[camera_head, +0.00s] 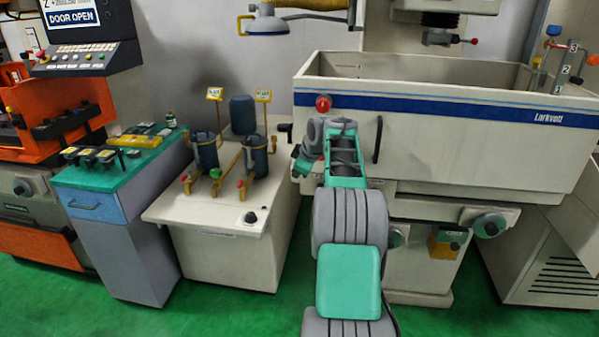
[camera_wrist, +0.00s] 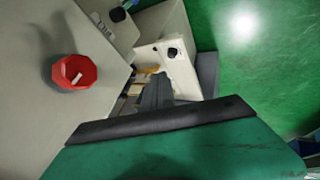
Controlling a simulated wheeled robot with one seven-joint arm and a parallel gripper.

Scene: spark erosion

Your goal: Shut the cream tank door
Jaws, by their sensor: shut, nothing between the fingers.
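The cream tank door (camera_head: 440,150) is the wide front panel with a blue stripe and a black vertical handle (camera_head: 377,139). A red knob (camera_head: 323,103) is near its upper left corner. I cannot tell from the panel edges whether a gap remains, but the screen (camera_head: 72,18) reads "DOOR OPEN". My gripper (camera_wrist: 155,92) is shut and empty in the wrist view. The red knob (camera_wrist: 75,72) shows there on a cream surface, apart from the fingers. In the head view my arm reaches the door's left end and hides part of its lower left; the fingertips are unclear.
A cream cabinet (camera_head: 215,210) with dark canisters and small valves stands left of the tank. A teal-topped workbench (camera_head: 120,170) and an orange machine (camera_head: 75,100) are further left. A machine head (camera_head: 440,20) hangs above the tank. Green floor (camera_head: 250,315) is open in front.

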